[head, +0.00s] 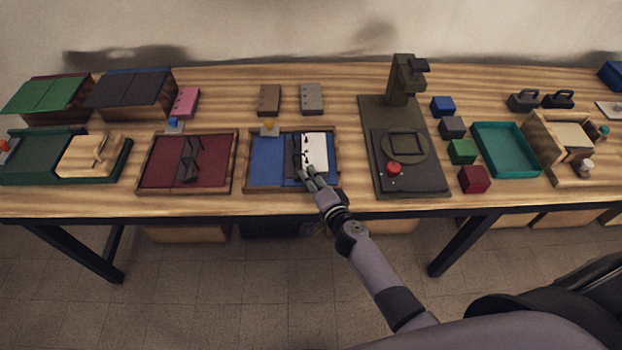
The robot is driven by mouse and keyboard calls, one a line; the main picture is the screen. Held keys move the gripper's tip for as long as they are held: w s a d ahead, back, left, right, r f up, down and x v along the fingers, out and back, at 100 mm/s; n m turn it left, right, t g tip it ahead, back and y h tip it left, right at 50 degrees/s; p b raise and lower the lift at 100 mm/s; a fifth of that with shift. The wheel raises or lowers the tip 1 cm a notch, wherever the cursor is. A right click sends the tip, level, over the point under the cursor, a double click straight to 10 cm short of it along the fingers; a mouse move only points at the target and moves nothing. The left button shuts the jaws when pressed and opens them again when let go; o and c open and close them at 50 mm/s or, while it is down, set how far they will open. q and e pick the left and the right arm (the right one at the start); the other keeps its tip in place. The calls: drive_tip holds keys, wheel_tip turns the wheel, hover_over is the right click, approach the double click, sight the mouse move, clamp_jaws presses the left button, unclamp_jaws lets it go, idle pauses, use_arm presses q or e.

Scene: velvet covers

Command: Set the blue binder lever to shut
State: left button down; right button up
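The blue binder (266,172) lies open in a wooden frame near the table's front edge, left of the middle of the head view. A dark mechanism (294,150) runs along its spine, with white paper (315,148) to the right. My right gripper (306,174) is over the lower part of the binder, at the paper's lower left, close to the mechanism. Its fingers are too small to tell whether they are open or touch anything. The lever's position cannot be made out. My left gripper is not in view.
A red binder (160,164) lies open to the left. A dark press-like machine (376,122) with a red knob stands to the right. Beyond it are small blocks and a teal tray (507,171). Bare table shows between the binder and the grey block (312,97) behind.

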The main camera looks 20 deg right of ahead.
drive_tip(key=shift+w, duration=0.1)
drive_tip(key=shift+c, duration=0.2)
clamp_jaws()
drive_tip(key=shift+d+f+m+b, duration=0.1)
drive_tip(key=shift+f+m+b, duration=0.3)
drive_tip(key=shift+b, duration=0.8)
drive_tip(key=shift+f+t+b, duration=0.1)
drive_tip(key=shift+t+b, duration=0.3)
drive_tip(key=shift+b, duration=0.1)
